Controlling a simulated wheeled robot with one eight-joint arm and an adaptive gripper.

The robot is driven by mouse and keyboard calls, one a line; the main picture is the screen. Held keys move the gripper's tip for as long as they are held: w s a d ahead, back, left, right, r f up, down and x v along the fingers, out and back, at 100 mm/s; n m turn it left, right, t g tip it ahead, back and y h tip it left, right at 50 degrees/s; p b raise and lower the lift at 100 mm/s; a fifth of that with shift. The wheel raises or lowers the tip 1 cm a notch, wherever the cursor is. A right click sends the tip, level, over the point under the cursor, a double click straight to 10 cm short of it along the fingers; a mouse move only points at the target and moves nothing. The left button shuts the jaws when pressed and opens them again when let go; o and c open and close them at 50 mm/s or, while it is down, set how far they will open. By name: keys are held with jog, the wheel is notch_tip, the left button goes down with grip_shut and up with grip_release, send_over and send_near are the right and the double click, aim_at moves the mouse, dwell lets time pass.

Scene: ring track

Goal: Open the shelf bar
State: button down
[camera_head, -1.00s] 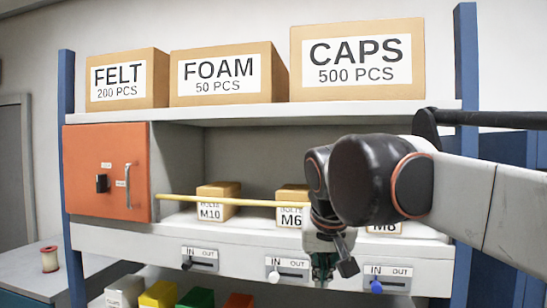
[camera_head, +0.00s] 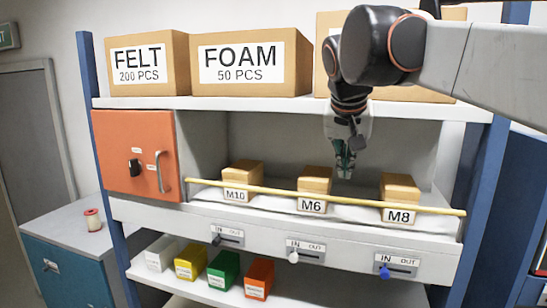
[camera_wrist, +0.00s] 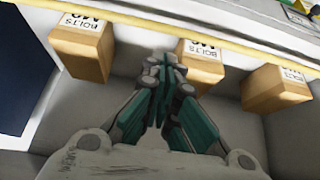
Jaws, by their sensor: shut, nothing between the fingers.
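The shelf bar is a thin yellow rod (camera_head: 330,197) across the front of the open shelf, from beside the orange cabinet to the right post, passing in front of the boxes. It also crosses the top of the wrist view (camera_wrist: 200,37). My gripper (camera_head: 345,175) is shut and empty, pointing down, above and slightly right of the M6 box (camera_head: 315,180). In the wrist view its fingertips (camera_wrist: 165,62) are beside the middle box (camera_wrist: 200,62) and apart from the bar. Whether they touch that box, I cannot tell.
The M10 box (camera_head: 242,178) and M8 box (camera_head: 400,195) stand either side of M6. The orange cabinet (camera_head: 135,150) is at left. The upper shelf (camera_head: 250,104) is above my gripper.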

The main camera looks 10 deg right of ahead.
jog(key=p+x, duration=0.1)
jog(key=x, duration=0.6)
jog(key=shift+f, duration=0.3)
